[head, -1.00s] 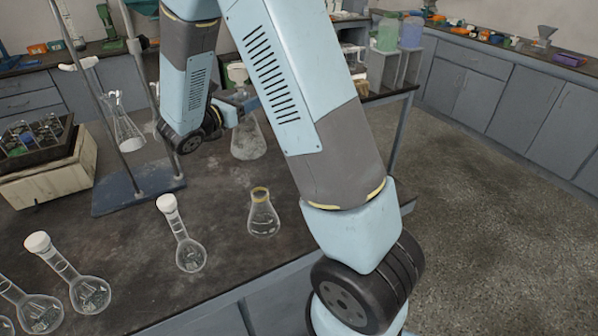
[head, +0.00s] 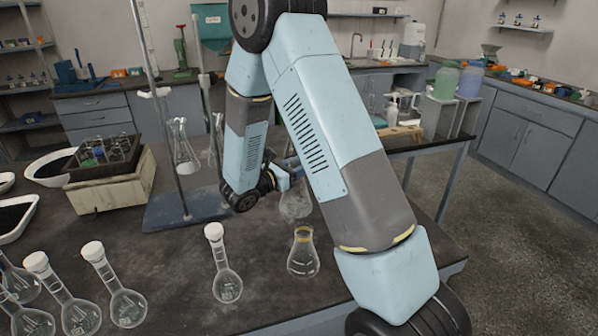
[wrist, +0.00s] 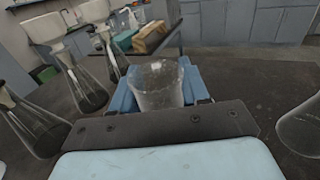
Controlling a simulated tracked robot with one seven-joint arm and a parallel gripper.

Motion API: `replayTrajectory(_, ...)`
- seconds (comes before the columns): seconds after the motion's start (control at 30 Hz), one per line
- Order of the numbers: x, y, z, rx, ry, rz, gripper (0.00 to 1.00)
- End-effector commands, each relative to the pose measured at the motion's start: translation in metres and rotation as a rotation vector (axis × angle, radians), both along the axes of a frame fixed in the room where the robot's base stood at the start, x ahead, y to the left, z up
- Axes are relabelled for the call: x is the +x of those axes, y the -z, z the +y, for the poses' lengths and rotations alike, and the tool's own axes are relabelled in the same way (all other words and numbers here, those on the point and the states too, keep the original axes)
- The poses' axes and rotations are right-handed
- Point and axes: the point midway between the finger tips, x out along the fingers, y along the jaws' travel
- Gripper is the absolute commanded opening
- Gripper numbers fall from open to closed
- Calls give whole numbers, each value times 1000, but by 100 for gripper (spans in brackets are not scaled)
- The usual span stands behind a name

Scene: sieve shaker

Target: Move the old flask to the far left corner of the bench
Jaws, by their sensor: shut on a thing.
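The old flask (head: 295,204) is a cloudy, scuffed glass flask above or on the dark bench (head: 265,285), right of the blue stand base. My gripper (head: 287,178) is shut on its upper part; my arm hides part of the grip. In the wrist view, the old flask (wrist: 157,86) shows a frosted glass rim and wall between the blue fingers of my gripper (wrist: 158,92). Whether its base touches the bench is unclear.
A yellow-rimmed flask (head: 303,258) stands in front. White-stoppered flasks (head: 226,280) stand at the front left. A stand base (head: 185,212), a box with a rack (head: 115,190) and white trays (head: 14,220) occupy the left side.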

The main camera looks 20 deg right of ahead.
Motion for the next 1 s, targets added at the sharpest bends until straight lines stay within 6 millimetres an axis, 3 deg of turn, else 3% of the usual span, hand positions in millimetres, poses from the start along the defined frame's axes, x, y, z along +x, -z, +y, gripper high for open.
replayTrajectory(0.13, 0, 15, 0, -1, 1, 2, 0)
replayTrajectory(0.5, 0, 18, 0, 0, 0, -1, 0)
replayTrajectory(0.53, 0, 19, 0, 0, 0, -1, 46)
replayTrajectory(0.8, 0, 19, 0, 0, 0, -1, 70)
replayTrajectory(1.0, 0, 18, 0, 0, -1, -1, 70)
